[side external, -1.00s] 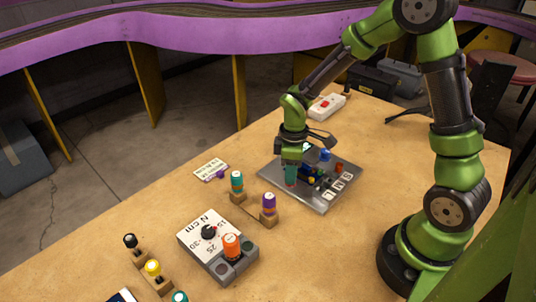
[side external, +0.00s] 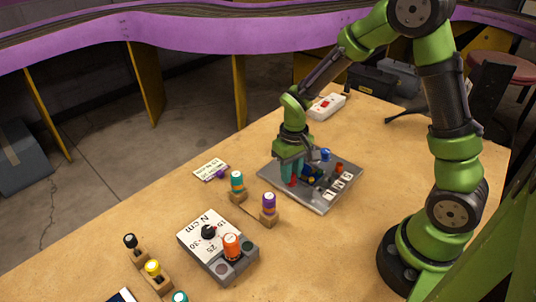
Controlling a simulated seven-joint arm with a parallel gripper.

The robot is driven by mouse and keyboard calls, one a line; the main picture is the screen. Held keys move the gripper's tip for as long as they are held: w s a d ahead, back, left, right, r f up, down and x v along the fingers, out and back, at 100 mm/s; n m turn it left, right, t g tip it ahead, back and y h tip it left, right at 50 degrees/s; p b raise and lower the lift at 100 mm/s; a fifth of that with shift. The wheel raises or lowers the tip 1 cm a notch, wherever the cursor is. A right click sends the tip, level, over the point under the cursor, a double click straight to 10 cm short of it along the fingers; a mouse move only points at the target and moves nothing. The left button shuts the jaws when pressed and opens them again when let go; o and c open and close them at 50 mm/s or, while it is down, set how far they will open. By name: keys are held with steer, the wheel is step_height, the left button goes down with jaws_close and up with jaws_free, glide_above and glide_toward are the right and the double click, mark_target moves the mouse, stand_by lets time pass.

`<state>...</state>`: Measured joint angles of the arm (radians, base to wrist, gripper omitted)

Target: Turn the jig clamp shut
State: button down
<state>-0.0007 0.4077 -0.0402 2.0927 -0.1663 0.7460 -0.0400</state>
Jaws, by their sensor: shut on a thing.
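The metal jig plate (side external: 323,207) lies flat on the table below my arm. My gripper (side external: 291,180) points down over its left part, with its teal fingertips low at the plate. It is shut on a small red part that shows between the fingers, which looks like the jig clamp (side external: 292,183). The fingers hide most of it, so how far the clamp is turned cannot be read. A blue knob (side external: 325,154) and an orange-red knob (side external: 339,168) stand on the plate, near small dark and yellow parts and white number tiles (side external: 336,185).
A grey torque tester (side external: 218,246) with a dial and an orange-topped driver stands at the front. Teal-topped (side external: 237,183) and purple-topped (side external: 269,205) drivers stand in wooden holders. A white box with a red switch (side external: 326,106) is behind. Table right of the plate is clear.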

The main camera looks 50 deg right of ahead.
steer(key=shift+m, duration=0.4)
steer(key=c, duration=0.9)
jaws_free()
step_height(320, 180, up, 17)
steer(key=s+a+r+t+y, duration=0.1)
steer(key=s+a+r+t, duration=0.1)
steer(key=s, duration=0.4)
steer(key=s+a+r+t+y, duration=0.1)
steer(key=s+a+r+t, duration=0.1)
steer(key=s+t, duration=0.3)
steer(key=shift+s+a+r+m, duration=0.25)
steer(key=shift+s+r+m, duration=0.15)
steer(key=shift+s, duration=0.1)
